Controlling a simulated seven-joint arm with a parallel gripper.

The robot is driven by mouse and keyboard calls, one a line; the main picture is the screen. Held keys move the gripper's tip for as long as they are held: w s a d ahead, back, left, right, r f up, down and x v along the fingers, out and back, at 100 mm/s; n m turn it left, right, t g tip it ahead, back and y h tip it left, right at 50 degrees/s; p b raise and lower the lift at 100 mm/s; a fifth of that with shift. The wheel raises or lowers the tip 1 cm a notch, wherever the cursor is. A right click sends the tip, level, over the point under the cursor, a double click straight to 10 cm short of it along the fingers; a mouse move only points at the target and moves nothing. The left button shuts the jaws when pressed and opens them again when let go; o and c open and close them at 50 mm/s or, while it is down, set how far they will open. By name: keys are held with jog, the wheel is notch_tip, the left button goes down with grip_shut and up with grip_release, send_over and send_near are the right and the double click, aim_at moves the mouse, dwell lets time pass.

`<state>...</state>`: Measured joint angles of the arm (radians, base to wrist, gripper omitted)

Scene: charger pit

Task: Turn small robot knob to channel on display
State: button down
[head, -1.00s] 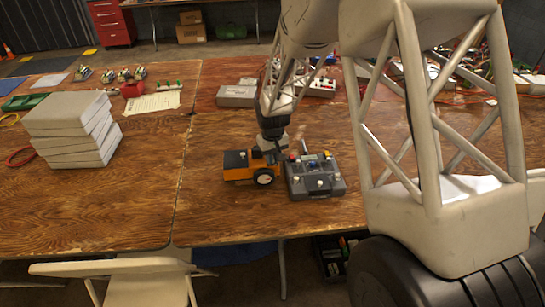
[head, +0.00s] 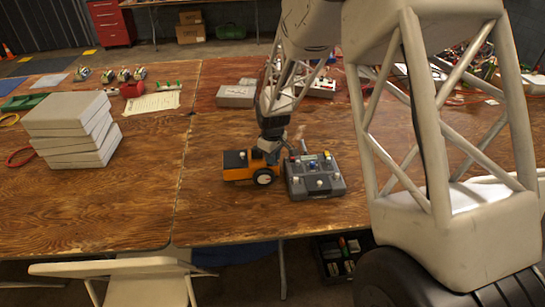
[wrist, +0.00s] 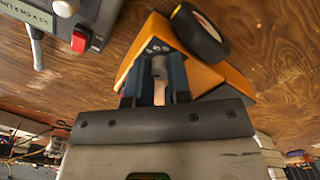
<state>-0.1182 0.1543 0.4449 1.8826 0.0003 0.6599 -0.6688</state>
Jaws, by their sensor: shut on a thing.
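The small robot is an orange, wheeled toy (head: 236,175) on the wooden table, left of a grey control box (head: 316,186). In the wrist view its orange body (wrist: 205,76) and black tyre (wrist: 199,34) lie just beyond my fingers. My gripper (head: 270,150) is over the right end of the small robot. In the wrist view my gripper (wrist: 155,72) is shut on a small grey knob (wrist: 159,66) on the robot, the fingers on either side of it. The control box's display (wrist: 20,14) shows upside down at the top left, partly cut off, its text too unclear to read surely.
The control box stands close to the right of the small robot, with a red switch (wrist: 81,41) on it. A stack of pale boxes (head: 72,130) is at left. A grey case (head: 236,96) lies farther back. The table in front and left of the robot is clear.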

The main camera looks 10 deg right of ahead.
jog(key=c, duration=1.1)
grip_release()
jog(key=shift+o, duration=0.2)
jog(key=shift+r, duration=3.95)
